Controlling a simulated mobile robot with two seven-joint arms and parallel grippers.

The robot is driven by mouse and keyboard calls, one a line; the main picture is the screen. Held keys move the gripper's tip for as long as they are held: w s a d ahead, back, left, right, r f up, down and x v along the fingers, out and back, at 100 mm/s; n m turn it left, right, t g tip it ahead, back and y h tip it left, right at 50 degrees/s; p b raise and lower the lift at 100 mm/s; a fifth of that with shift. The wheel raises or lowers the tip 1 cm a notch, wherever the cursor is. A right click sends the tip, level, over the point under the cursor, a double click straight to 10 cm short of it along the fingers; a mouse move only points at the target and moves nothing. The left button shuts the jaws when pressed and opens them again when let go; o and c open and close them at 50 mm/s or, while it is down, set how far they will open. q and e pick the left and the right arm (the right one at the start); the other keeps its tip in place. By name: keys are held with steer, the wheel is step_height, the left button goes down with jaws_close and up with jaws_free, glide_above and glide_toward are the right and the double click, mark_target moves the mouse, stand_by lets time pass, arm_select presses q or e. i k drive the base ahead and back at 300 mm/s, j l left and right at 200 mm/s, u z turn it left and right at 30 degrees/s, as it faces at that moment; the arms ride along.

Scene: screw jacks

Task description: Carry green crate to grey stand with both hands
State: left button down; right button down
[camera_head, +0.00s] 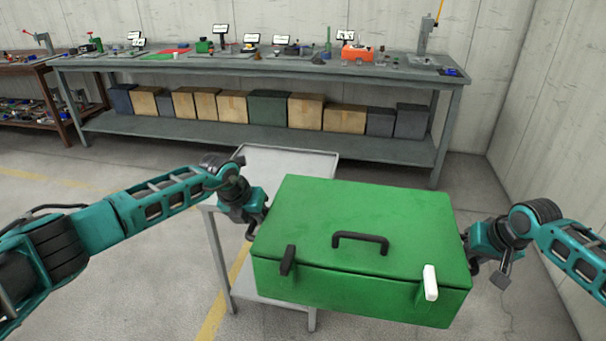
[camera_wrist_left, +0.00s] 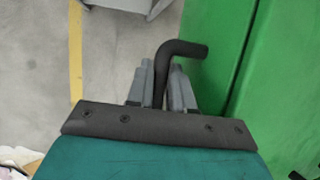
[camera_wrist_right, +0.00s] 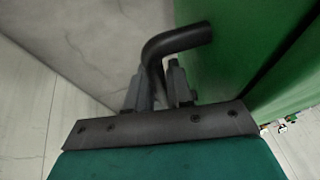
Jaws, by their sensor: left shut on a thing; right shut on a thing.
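The green crate (camera_head: 365,215) has a closed lid with a black top handle, and a black latch and a white latch on its front. It is held up level between my two arms and hides part of the grey stand (camera_head: 285,158) behind and below it. My left gripper (camera_head: 252,226) is at the crate's left side, and in the left wrist view (camera_wrist_left: 160,88) its jaws are shut on a black side handle. My right gripper (camera_head: 472,254) is at the right side, and in the right wrist view (camera_wrist_right: 160,90) it is shut on the other black handle.
A long grey workbench (camera_head: 290,68) with small tools and screens stands along the back wall, with several boxes (camera_head: 232,107) on its lower shelf. A brown bench (camera_head: 28,100) is at the far left. The floor at the left is clear.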

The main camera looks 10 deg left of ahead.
mark_target(275, 176)
steer(key=i+j, duration=1.55)
steer(key=j, duration=0.1)
